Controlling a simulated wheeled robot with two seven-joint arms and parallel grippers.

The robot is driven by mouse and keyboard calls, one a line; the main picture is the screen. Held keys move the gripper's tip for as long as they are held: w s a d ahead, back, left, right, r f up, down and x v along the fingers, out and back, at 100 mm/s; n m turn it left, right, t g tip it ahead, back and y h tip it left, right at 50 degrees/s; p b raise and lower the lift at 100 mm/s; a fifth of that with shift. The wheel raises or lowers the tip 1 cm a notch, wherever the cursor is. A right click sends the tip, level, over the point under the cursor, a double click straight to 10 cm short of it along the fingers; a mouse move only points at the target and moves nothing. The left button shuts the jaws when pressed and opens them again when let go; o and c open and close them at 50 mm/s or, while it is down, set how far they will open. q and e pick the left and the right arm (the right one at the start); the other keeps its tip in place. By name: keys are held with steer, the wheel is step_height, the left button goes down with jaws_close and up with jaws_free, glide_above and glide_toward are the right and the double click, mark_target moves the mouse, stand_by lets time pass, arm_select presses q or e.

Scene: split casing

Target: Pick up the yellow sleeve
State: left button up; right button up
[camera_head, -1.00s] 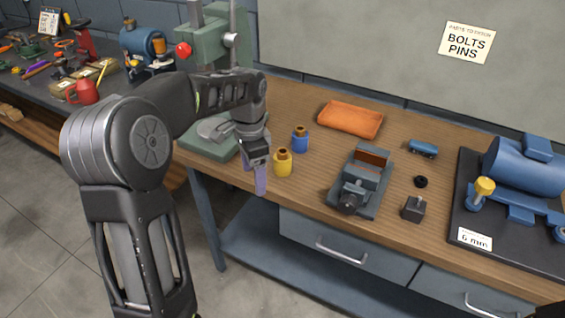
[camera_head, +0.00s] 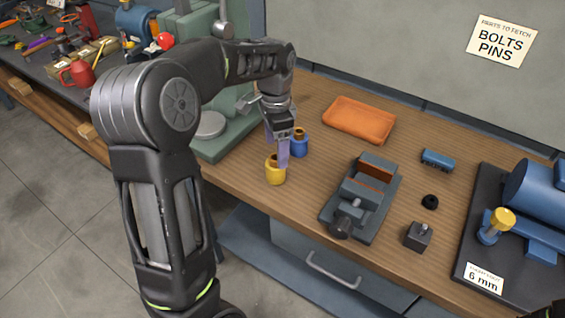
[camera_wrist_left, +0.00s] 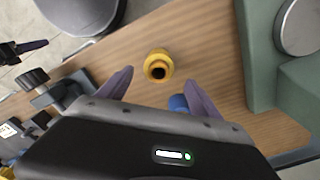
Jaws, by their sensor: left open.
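The yellow sleeve (camera_head: 275,174) stands upright on the wooden bench near its front edge. In the left wrist view the yellow sleeve (camera_wrist_left: 157,57) shows its dark hole and lies ahead of the gap between the fingertips. My left gripper (camera_head: 277,150) points down with its purple fingers apart, just above and behind the yellow sleeve, overlapping its top in the head view. In the left wrist view my left gripper (camera_wrist_left: 160,78) is open and empty. The blue sleeve (camera_head: 300,146) stands right behind the fingers; it also shows in the left wrist view (camera_wrist_left: 178,103), partly hidden.
A green machine base (camera_head: 225,140) stands to the left. A small grey block (camera_head: 418,236), a black ring (camera_head: 430,202) and a blue pump on a dark plate (camera_head: 463,270) are farther right.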

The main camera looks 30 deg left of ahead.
mark_target(276, 167)
arm_select(q)
steer(key=shift+s+r, duration=0.1)
steer(key=shift+s, duration=0.1)
steer(key=shift+f, duration=1.35)
steer(key=shift+s+f+p, duration=0.1)
steer(key=shift+f+p, duration=0.75)
steer(key=shift+f, duration=1.8)
jaws_close()
steer(key=shift+r, duration=0.15)
